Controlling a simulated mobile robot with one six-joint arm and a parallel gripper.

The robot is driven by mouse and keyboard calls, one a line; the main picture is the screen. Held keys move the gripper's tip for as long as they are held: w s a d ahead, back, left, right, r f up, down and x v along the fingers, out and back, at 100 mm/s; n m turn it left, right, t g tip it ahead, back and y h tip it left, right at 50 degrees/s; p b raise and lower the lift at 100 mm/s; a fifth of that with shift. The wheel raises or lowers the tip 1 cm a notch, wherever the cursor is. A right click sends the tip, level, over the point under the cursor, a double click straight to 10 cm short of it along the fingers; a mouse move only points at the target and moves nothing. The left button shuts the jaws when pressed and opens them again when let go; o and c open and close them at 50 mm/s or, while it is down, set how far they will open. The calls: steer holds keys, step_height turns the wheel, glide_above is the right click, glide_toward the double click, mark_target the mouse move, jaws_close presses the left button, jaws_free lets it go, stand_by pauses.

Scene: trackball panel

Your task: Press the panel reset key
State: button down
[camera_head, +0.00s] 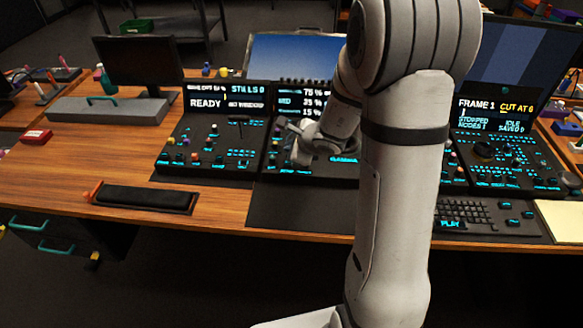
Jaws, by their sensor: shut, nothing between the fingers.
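A trackball panel of three dark sections with glowing cyan labels stands on the wooden desk. The left section (210,165) has a screen reading "READY" and "STILLS 0". The middle section (272,160) has a screen with percentages and is partly hidden by my arm. The right section (490,178) shows "FRAME 1" and "CUT AT 6". Key labels are too small to read, so I cannot tell which is the reset key. My gripper (287,126) is shut and empty over the middle section, near its left side. The fingertips are small and hard to make out.
A black padded rest (143,198) lies at the desk's front left. A grey box (108,110) and a dark monitor (138,63) stand behind it. A keyboard (468,216) and a pale pad (562,220) lie at right. My upright arm blocks the centre-right view.

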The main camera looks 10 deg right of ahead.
mark_target(291, 164)
steer(key=shift+f+b, duration=1.35)
steer(key=shift+f, duration=0.25)
steer(key=shift+f, duration=0.15)
stand_by(0.7)
steer(key=shift+w+f+b, duration=0.2)
steer(key=shift+f+b, duration=0.05)
steer(key=shift+b, duration=0.35)
steer(key=shift+f+b, duration=0.5)
steer(key=shift+b, duration=0.2)
stand_by(0.4)
steer(key=shift+r, duration=0.1)
stand_by(0.3)
steer(key=shift+r+p, duration=0.65)
steer(key=shift+r, duration=0.15)
step_height(291, 164, up, 5)
steer(key=p, duration=0.4)
steer(key=shift+r, duration=0.1)
